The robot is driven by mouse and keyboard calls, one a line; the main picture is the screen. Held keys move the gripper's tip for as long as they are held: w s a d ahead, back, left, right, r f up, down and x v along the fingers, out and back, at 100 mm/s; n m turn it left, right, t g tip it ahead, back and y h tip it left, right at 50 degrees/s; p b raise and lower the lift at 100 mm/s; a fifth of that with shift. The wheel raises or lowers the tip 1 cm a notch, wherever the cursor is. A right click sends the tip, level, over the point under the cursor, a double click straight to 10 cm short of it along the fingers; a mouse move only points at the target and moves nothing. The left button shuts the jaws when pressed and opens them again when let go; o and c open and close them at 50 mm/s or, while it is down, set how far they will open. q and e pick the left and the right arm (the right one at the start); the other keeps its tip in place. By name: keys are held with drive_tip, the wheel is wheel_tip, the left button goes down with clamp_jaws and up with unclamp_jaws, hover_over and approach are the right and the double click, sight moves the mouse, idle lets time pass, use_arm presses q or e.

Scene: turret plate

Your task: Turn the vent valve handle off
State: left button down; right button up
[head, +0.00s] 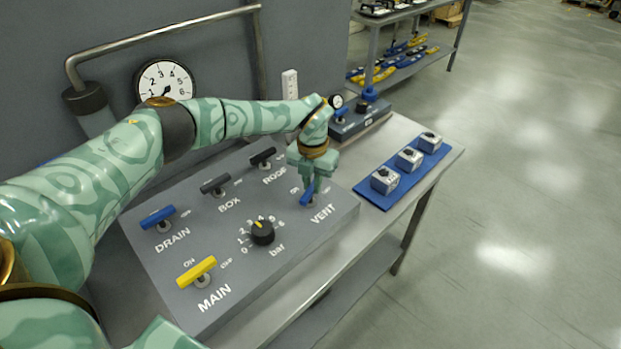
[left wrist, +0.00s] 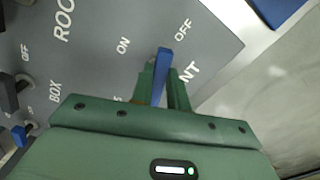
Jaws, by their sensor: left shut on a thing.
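The blue vent valve handle (head: 307,197) sits at the right end of the grey panel, above the VENT label. My left gripper (head: 311,188) reaches down to it from above and is shut on it. In the left wrist view the blue handle (left wrist: 163,68) shows between the two green fingers (left wrist: 160,85), its free end sticking out past them. There the handle lies between the ON and OFF labels, not squarely at either. The valve's stem is mostly hidden. My right gripper is not in view.
The panel (head: 330,215) also bears a blue DRAIN handle (head: 157,217), black BOX (head: 214,184) and ROOF (head: 263,156) handles, a yellow MAIN handle (head: 197,271) and a black bar knob (head: 262,232). A blue mat (head: 408,182) with grey blocks lies to the right.

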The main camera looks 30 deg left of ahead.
use_arm(q)
drive_tip(key=shift+d+r+m+p, duration=0.1)
drive_tip(key=shift+d+m+p, duration=0.1)
drive_tip(key=shift+m, duration=0.75)
drive_tip(key=shift+d+m+p, duration=0.1)
drive_tip(key=shift+m+p, duration=0.1)
drive_tip(key=shift+m, duration=0.75)
drive_tip(key=c, duration=1.4)
unclamp_jaws()
drive_tip(key=shift+o, duration=0.2)
wheel_tip(320, 180, up, 16)
drive_tip(key=p, duration=0.1)
